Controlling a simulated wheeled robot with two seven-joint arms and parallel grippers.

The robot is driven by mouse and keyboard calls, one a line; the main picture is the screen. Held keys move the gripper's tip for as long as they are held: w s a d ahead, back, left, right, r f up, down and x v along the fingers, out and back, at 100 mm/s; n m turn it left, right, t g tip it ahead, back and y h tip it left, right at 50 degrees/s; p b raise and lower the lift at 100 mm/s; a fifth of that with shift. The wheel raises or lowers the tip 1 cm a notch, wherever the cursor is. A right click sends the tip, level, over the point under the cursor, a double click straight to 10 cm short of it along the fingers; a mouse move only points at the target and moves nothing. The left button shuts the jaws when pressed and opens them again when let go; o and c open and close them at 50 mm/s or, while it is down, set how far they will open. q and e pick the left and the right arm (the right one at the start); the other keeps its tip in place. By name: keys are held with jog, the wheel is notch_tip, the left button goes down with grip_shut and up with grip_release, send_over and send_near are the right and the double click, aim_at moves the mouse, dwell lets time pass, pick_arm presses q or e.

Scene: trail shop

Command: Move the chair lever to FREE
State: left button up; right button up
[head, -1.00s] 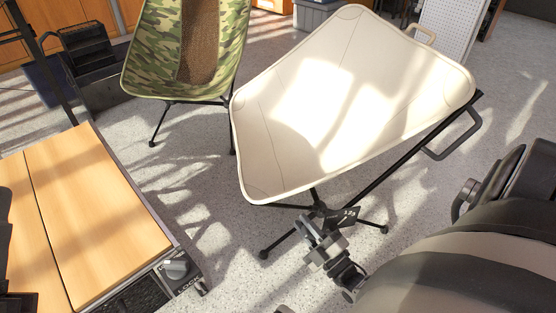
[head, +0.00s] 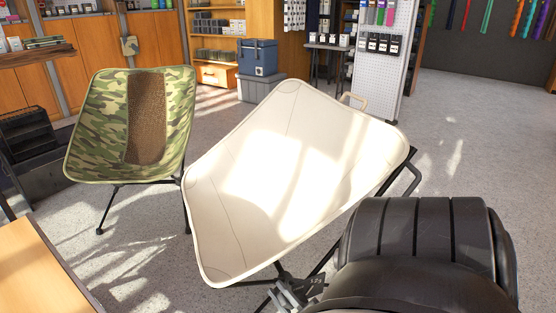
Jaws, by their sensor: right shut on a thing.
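The cream chair (head: 285,190) stands tilted in the middle of the head view, its seat panel facing me. Its dark hub (head: 316,281) with small white markings shows below the front edge of the seat. My right gripper (head: 290,297) is at this hub, low in the view, and is shut on the small chair lever there. The fingertips and the lever are small and partly cut off by the lower edge, so the lever's setting cannot be read. My right arm covers the lower right. My left gripper is not in view.
A camouflage chair (head: 98,130) stands to the left. A wooden table (head: 38,275) is at the lower left. Behind are a blue cooler (head: 259,57) on a grey box, shelves and a white pegboard stand (head: 380,70). The floor at right is clear.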

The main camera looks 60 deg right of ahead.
jog(key=o, duration=0.8)
jog(key=shift+f, duration=0.1)
